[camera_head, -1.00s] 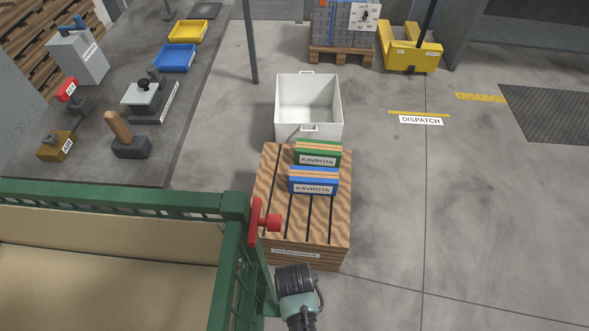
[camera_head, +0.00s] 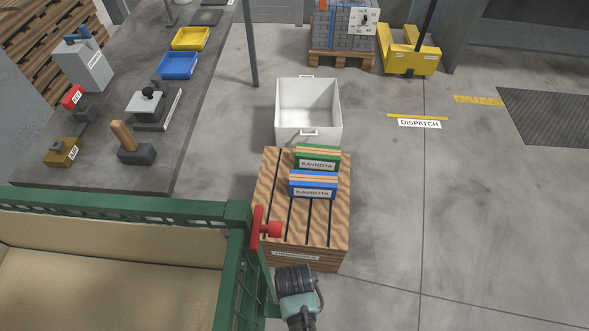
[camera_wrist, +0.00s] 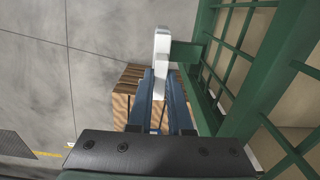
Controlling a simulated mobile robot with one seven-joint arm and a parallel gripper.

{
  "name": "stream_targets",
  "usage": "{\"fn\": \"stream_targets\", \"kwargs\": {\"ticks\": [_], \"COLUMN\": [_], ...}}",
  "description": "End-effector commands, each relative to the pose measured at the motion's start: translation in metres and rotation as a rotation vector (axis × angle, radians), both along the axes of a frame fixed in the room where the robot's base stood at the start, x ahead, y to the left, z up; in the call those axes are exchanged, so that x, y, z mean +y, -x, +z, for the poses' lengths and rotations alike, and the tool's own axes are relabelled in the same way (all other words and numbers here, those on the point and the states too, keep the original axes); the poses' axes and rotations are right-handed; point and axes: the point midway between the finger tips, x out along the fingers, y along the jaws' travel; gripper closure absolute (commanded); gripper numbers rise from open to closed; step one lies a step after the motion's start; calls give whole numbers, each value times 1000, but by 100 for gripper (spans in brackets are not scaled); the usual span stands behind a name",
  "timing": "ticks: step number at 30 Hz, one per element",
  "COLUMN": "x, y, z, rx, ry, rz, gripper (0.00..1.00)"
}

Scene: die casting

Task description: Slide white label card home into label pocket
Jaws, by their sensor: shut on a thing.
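In the wrist view, my gripper (camera_wrist: 161,76) is shut on the white label card (camera_wrist: 161,46), which stands out beyond the fingertips and is seen nearly edge-on. A short green plate (camera_wrist: 187,54) sticks out from the green mesh container (camera_wrist: 205,92) just right of the card. I cannot tell whether this plate is the label pocket, or whether the card touches it. In the head view the container (camera_head: 110,207) fills the lower left. The card, the fingers and any pocket are hidden there; only part of my arm shows at the bottom.
A white bin (camera_head: 309,131) stands behind. The floor to the right is clear.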

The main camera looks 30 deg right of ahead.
Motion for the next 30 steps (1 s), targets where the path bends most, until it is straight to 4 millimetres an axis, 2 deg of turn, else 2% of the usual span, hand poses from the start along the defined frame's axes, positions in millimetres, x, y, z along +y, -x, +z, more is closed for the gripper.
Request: {"fn": "stream_targets", "kwargs": {"ticks": [18,30], "x": [0,0], "y": [0,-2], "z": [32,35], "rx": [0,-1], "ry": [0,1], "rz": [0,5], "gripper": [100,100]}}
